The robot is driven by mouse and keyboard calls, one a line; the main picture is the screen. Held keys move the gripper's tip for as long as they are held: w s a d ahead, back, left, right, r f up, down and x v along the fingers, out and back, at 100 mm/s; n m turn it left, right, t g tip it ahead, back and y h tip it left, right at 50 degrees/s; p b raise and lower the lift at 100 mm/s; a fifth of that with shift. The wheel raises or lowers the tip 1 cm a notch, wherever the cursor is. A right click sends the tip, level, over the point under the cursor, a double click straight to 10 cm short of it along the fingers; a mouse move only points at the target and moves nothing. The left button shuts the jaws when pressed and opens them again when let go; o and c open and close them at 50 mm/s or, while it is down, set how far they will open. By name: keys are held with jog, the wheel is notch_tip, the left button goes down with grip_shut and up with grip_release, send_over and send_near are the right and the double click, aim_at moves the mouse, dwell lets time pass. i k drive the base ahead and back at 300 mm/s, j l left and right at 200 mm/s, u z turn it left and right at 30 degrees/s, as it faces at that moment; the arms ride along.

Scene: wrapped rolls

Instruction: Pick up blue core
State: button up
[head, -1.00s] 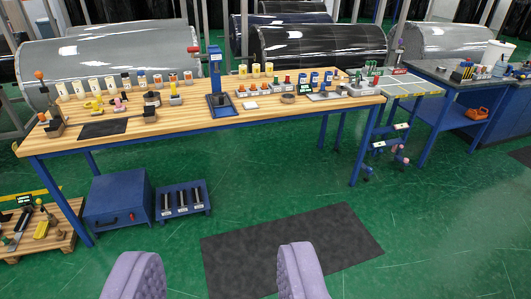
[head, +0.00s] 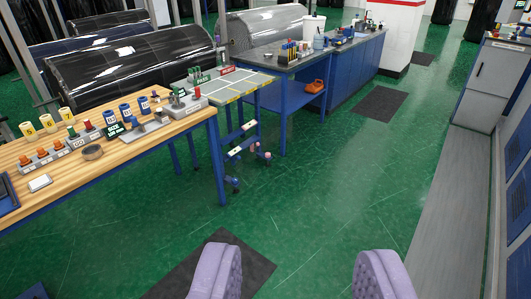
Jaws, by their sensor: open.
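Three blue cores with white labels stand upright near the back of the wooden workbench (head: 120,148): a left one (head: 110,118), a middle one (head: 125,112) and a right one (head: 144,105). They are small in view and their labels are hard to read. My gripper (head: 298,270) shows at the bottom with two purple padded fingers wide apart and nothing between them. It is over the green floor, to the right of the bench and well apart from the cores.
Yellow cores (head: 47,122) stand left of the blue ones. A cart with a grid top (head: 240,84) adjoins the bench's right end. A grey-topped blue counter (head: 290,56) is behind. Green floor (head: 330,190) is open ahead; grey cabinets (head: 492,85) line the right.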

aim_at(143, 101)
jog(key=i+z, duration=0.45)
jog(key=i, duration=0.55)
jog(key=i+l+u, duration=0.1)
jog(key=i+u, duration=0.3)
jog(key=i+l+u, duration=0.15)
jog(key=i+u, duration=0.15)
jog(key=u, duration=0.15)
jog(key=i+l+u, duration=0.9)
jog(key=u, duration=0.2)
jog(key=i+l+u, duration=0.15)
jog(key=l+u, duration=0.2)
jog(key=l, duration=0.2)
